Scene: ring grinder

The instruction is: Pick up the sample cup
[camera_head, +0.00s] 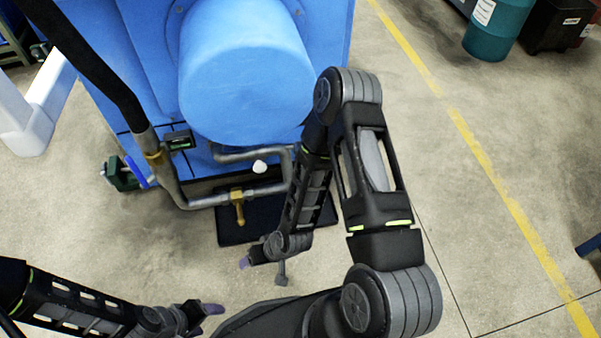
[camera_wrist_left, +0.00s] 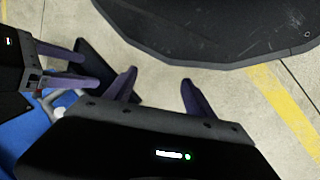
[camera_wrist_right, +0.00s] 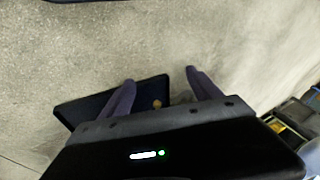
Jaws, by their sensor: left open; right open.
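No sample cup can be made out for certain in any view. A small white rounded thing (camera_head: 260,166) shows by the pipes at the front of the blue machine; I cannot tell whether it is the cup. My left gripper (camera_head: 212,308) is low at the bottom left of the head view. Its fingers are apart and empty in the left wrist view (camera_wrist_left: 158,84). My right gripper (camera_head: 246,262) hangs in front of the machine, near the dark mat. Its fingers are apart with nothing held in the right wrist view (camera_wrist_right: 161,80).
The blue machine (camera_head: 245,85) fills the top middle. A pipe with a brass valve (camera_head: 238,205) runs above a dark mat (camera_head: 232,232). A green thing (camera_head: 119,175) is at the machine's left. A teal drum (camera_head: 494,28) stands far right. Floor between is clear.

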